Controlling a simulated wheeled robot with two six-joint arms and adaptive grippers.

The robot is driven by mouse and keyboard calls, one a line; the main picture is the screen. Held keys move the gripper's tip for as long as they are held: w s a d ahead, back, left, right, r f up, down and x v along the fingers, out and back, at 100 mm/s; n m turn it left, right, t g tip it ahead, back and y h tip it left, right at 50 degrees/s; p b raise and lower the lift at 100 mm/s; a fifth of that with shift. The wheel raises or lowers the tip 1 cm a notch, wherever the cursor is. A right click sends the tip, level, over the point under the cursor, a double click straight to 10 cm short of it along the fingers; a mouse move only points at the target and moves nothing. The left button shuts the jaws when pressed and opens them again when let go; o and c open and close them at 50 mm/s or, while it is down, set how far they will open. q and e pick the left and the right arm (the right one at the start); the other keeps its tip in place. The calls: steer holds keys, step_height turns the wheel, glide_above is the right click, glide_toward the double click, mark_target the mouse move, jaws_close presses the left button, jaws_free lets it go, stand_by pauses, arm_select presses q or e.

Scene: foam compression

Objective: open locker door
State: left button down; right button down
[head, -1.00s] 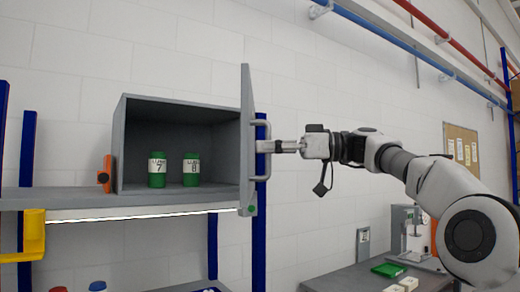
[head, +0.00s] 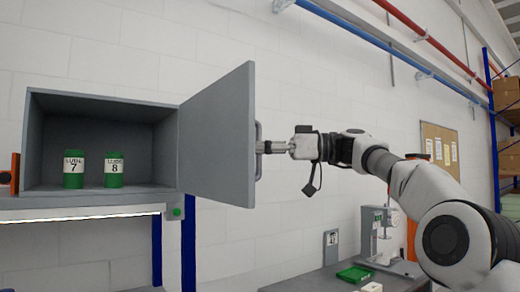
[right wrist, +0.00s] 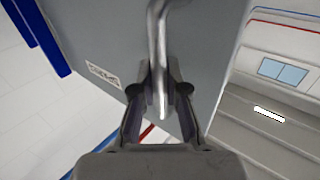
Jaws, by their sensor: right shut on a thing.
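The grey locker (head: 100,105) stands on a shelf at the left in the head view, with its front open. Its grey door (head: 218,135) is hinged on the right side and stands swung out, with its inner face partly turned to me. My right gripper (head: 266,147) is shut on the door handle (head: 258,133) on the door's outer face. In the right wrist view the bent metal handle (right wrist: 158,50) runs between the two fingers of the right gripper (right wrist: 160,95), in front of the door's grey outer face (right wrist: 100,40). My left gripper is out of view.
Two green-lidded jars, labelled 7 (head: 73,170) and 8 (head: 113,170), stand inside the locker. An orange object (head: 15,173) is beside the locker at the left. A lower bench (head: 315,280) at the right holds a green tray (head: 355,273) and a small machine.

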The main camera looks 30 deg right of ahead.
steer(key=shift+a, duration=0.15)
steer(key=c, duration=1.2)
jaws_free()
steer(key=v, duration=1.2)
